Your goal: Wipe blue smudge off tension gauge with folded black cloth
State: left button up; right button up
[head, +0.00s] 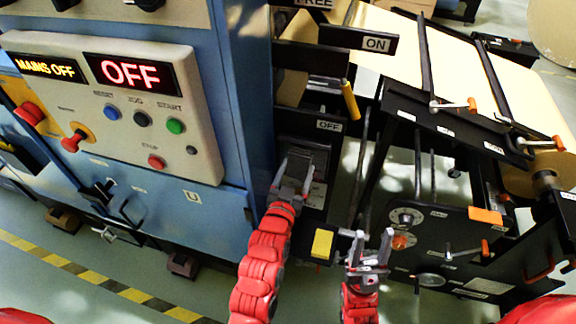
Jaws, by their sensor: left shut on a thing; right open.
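My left gripper (292,182) is shut at a black panel below an OFF label, in the middle of the head view. A dark grey, flat thing (308,160) shows at its fingertips. It looks like the folded black cloth, but it blends with the dark panel and its outline is unclear. It lies against or just in front of the panel; I cannot tell which. The tension gauge cannot be made out for certain, and no blue smudge shows. My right gripper (372,248) is open and empty, lower and to the right, in front of the machine frame.
A blue cabinet with a control panel (110,105) reading OFF stands at left. A yellow handle (350,100) and yellow block (321,244) are near my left gripper. Black frames with orange-tipped levers (458,104), a round dial (407,217) and a kraft sheet (400,45) fill the right.

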pick_arm(q)
jog(key=shift+s+d, duration=0.15)
jog(key=shift+d, duration=0.25)
jog(key=shift+a, duration=0.1)
jog(key=a+b, duration=0.1)
jog(key=w+a+b, duration=0.1)
jog(key=shift+w+a, duration=0.15)
jog(key=shift+a, duration=0.25)
jog(key=shift+w+a+r+b, duration=0.1)
jog(key=shift+a+r+b, duration=0.15)
jog(key=shift+a+b, duration=0.15)
jog(key=shift+v, duration=2.9)
